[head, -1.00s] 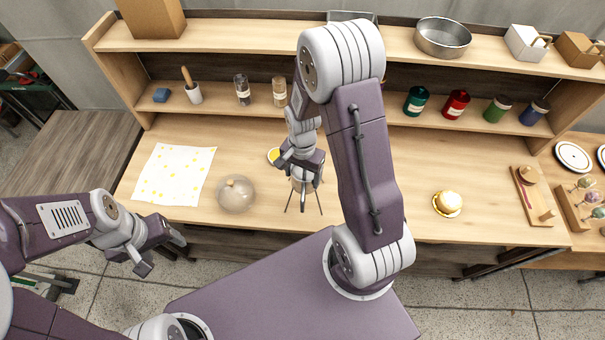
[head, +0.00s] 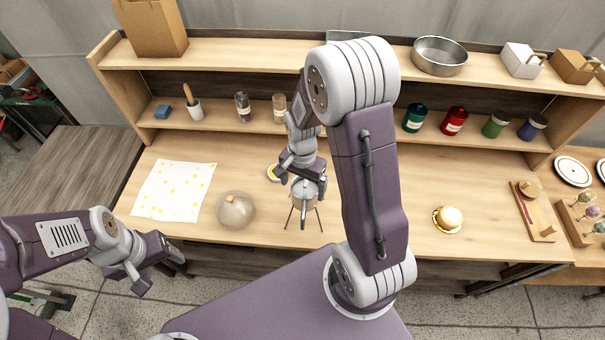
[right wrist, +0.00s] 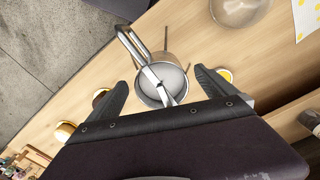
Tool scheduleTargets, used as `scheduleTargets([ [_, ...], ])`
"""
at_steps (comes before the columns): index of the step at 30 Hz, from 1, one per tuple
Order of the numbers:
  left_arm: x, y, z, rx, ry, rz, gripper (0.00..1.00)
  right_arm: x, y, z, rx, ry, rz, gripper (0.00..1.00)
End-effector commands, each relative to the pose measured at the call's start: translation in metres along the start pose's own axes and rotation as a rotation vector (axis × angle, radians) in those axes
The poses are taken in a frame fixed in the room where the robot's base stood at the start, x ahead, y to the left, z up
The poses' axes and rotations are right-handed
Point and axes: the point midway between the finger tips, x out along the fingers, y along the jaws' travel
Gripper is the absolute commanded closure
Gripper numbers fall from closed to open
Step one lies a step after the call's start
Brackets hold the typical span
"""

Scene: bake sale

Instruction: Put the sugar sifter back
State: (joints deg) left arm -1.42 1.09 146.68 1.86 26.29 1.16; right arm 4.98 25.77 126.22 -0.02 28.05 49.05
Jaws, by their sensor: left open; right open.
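The sugar sifter (head: 306,189) is a round metal cup on a thin-legged stand (head: 290,217) near the table's front edge. In the right wrist view the sifter (right wrist: 163,86) shows a pale inside and a metal handle pointing to the upper left. My right gripper (head: 301,172) is open just behind and above it. In the right wrist view the right gripper's fingers (right wrist: 160,78) stand apart on either side of the cup, with visible gaps. My left gripper (head: 160,268) is open and empty, in front of the table at the left.
A glass dome (head: 236,211) stands close to the left of the stand. A spotted white sheet (head: 174,191) lies further left. A small cake (head: 448,219) and a wooden board (head: 533,212) are at the right. Shelves with jars (head: 454,120) run along the back. The table between stand and cake is clear.

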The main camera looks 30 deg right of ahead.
Motion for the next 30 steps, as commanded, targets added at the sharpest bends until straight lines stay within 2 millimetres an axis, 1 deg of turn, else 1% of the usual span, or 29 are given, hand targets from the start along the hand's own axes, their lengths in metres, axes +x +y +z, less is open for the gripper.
scheduleTargets([
  [1, -0.001, 0.000, 0.000, 0.000, 0.000, 0.000, 0.36, -0.014, -0.002, -0.001, 0.000, 0.005, -0.006, 0.04],
  [3, -0.002, 0.000, 0.000, 0.000, 0.000, 0.000, 0.36, -0.032, -0.001, -0.001, 0.000, 0.004, -0.005, 0.04],
  [6, -0.003, 0.000, 0.000, 0.000, 0.000, 0.000, 0.36, -0.054, -0.001, -0.001, 0.000, 0.004, -0.005, 0.04],
  [9, -0.004, 0.000, 0.000, 0.000, 0.000, 0.000, 0.36, -0.072, -0.001, -0.001, 0.000, 0.003, -0.003, 0.04],
  [13, -0.004, 0.000, 0.000, 0.000, 0.000, 0.000, 0.36, -0.083, -0.001, 0.000, 0.000, 0.001, -0.002, 0.04],
  [17, -0.004, 0.000, 0.000, 0.000, 0.000, 0.000, 0.36, -0.086, 0.000, 0.000, -0.002, 0.000, 0.000, 0.04],
  [18, -0.004, 0.000, 0.000, 0.000, 0.000, 0.000, 0.36, -0.085, 0.001, 0.003, -0.028, 0.001, -0.002, 0.04],
  [20, -0.004, 0.000, 0.000, 0.000, 0.000, 0.000, 0.36, -0.081, 0.006, 0.013, -0.142, 0.006, -0.012, 0.04],
  [24, -0.004, 0.000, 0.000, 0.000, 0.000, 0.000, 0.36, -0.068, 0.024, 0.050, -0.589, 0.046, -0.049, 0.04],
  [27, -0.004, 0.000, 0.000, 0.000, 0.000, 0.000, 0.36, -0.062, 0.035, 0.067, -0.820, 0.074, -0.062, 0.04],
  [30, -0.004, 0.000, 0.000, 0.000, 0.000, 0.000, 0.36, -0.059, 0.040, 0.073, -0.916, 0.088, -0.066, 0.04],
])
